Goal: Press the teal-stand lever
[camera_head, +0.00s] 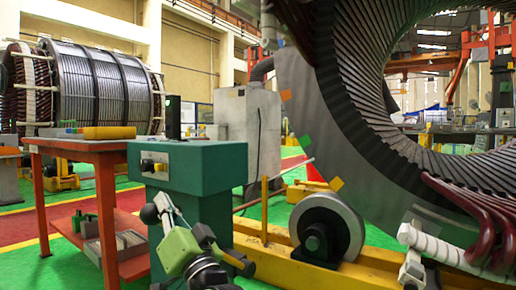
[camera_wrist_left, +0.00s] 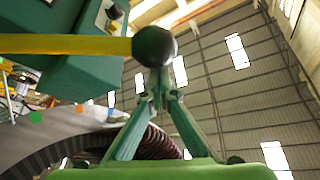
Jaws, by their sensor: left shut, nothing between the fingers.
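The teal stand (camera_head: 207,165) stands left of centre in the head view, with a pale control panel (camera_head: 154,165) on its side. The lever's black ball knob (camera_head: 150,214) shows low beside the stand. In the left wrist view, the ball knob (camera_wrist_left: 154,46) ends a yellow lever bar (camera_wrist_left: 65,44) coming in from the left, with the teal stand (camera_wrist_left: 95,75) behind it. My left gripper (camera_head: 163,203) is shut and empty, its fingertips (camera_wrist_left: 160,92) right by the knob. I cannot tell whether they touch it. My right gripper is not in view.
A red table (camera_head: 75,147) with a yellow block (camera_head: 109,132) stands left of the stand. A large stator ring (camera_head: 340,110) fills the right, above a grey roller (camera_head: 327,228) on a yellow base. A wound cylinder (camera_head: 100,88) stands behind the table.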

